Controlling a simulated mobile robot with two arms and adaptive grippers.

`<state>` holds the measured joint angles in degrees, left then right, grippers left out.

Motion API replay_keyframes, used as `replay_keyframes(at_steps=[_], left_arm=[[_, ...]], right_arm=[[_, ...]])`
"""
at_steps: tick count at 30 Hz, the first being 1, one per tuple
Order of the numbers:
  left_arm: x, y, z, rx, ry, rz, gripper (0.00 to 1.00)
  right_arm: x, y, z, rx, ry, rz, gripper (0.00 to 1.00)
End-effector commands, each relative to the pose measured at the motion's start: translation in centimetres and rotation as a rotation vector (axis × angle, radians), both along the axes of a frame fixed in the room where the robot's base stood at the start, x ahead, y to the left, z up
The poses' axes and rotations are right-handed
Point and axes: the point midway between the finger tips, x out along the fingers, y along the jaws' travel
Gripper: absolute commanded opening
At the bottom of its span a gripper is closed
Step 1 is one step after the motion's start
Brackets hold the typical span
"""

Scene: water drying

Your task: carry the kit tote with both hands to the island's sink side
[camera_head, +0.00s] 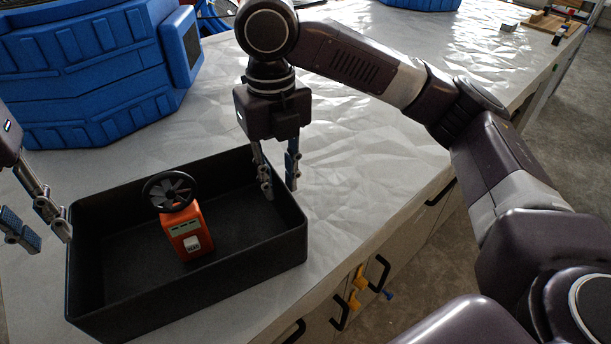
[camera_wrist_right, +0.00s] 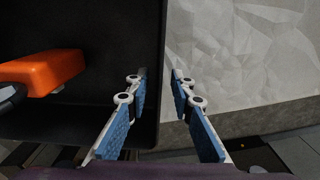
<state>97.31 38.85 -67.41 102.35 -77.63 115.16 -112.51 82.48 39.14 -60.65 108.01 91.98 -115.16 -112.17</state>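The kit tote, a black open-topped box (camera_head: 285,243), stands on the white worktop. It holds an orange handheld meter (camera_head: 187,234) with a round black fan head. My right gripper (camera_head: 280,190) points down at the tote's right wall. In the right wrist view its two fingers (camera_wrist_right: 159,80) are apart, one over the inside and one outside, with the wall (camera_wrist_right: 159,100) between them and gaps visible. My left gripper (camera_head: 50,240) is at the tote's left wall with fingers apart. One fingertip is close to the rim; whether it touches I cannot tell.
A large blue case (camera_head: 85,70) stands behind the tote, and another blue object (camera_head: 420,3) is at the far edge. Small items lie on a wooden tray (camera_head: 548,22) at the far right. The worktop right of the tote (camera_head: 350,180) is clear. Drawers with black handles (camera_head: 340,312) are below.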

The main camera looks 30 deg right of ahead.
Motion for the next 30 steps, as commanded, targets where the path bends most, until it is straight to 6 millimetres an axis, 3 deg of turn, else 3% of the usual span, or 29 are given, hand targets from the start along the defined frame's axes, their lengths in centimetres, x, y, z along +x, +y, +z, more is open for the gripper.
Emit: replay_keyframes(at_steps=[6,12,30], left_arm=[[0.0,0.0,0.0,0.0,0.0,0.0,0.22],[0.0,0.0,0.0,0.0,0.0,0.0,0.22],[0.0,0.0,0.0,0.0,0.0,0.0,0.22]], right_arm=[[0.1,0.0,4.1,-0.001,-0.005,-0.002,0.22],[0.0,0.0,6.3,-0.001,-0.001,-0.001,0.22],[0.0,0.0,7.0,0.0,0.001,0.0,0.22]])
